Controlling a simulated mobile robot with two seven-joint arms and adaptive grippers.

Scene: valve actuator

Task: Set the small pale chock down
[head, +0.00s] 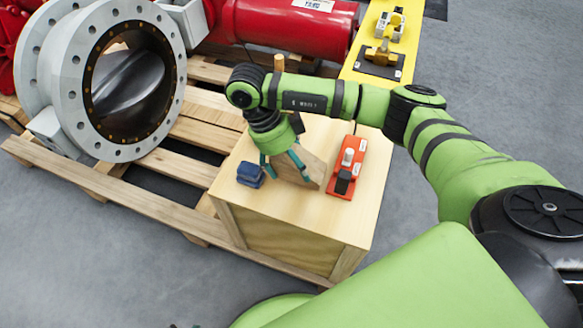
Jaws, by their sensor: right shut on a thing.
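My right gripper (282,165) points down over the top of a pale wooden box (325,212). Its teal fingers are shut on a tan wooden wedge-like piece, the small pale chock (307,169). The fingers and wrist hide part of the chock. It is low over the box top, between a blue object and an orange-red device; I cannot tell whether it touches the surface. My left gripper is not in view.
The blue object (250,174) lies close left of the gripper, the orange-red device (347,168) close right. A grey flanged valve (72,97) rests on a pallet (75,185) at left. A yellow surface (361,58) carries small items behind. The box's front top is clear.

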